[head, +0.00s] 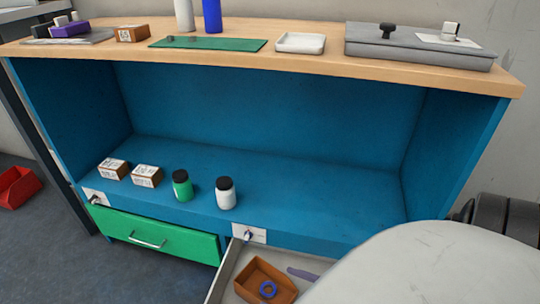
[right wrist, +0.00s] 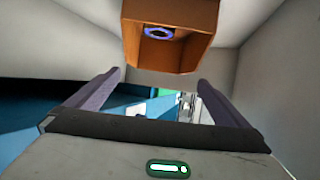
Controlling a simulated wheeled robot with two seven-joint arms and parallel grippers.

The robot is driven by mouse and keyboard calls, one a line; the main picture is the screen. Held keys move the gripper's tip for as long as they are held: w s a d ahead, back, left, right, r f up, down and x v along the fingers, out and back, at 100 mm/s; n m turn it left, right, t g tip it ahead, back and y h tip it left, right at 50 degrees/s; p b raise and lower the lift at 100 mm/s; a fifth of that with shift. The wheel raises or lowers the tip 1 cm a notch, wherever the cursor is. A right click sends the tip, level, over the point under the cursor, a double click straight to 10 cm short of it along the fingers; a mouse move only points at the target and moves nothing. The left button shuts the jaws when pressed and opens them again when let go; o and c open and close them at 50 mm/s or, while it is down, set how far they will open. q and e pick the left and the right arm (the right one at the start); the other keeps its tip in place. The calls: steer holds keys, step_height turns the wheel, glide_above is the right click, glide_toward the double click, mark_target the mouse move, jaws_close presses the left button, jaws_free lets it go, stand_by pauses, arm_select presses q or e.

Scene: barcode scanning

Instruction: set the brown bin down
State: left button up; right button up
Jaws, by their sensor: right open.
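The brown bin (head: 281,275) is in the pulled-out drawer (head: 229,272) at the bottom of the head view, with a blue ring (head: 268,289) inside it. In the right wrist view the bin (right wrist: 168,57) is at the top, its open side and the ring showing. My right gripper (right wrist: 159,80) is open, its two purple fingers apart with nothing between them. In the head view one purple finger (head: 303,273) shows just right of the bin, apart from it. The rest of the gripper is hidden by my arm. My left gripper is in neither view.
The drawer walls stand close around the bin. A shut green drawer (head: 150,237) is to the left. Two small boxes (head: 146,175) and two bottles (head: 226,193) stand on the blue shelf. The wooden top (head: 330,65) holds a green mat, white tray and grey case.

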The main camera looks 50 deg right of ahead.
steer(key=shift+p+v, duration=0.45)
steer(key=shift+v, duration=1.65)
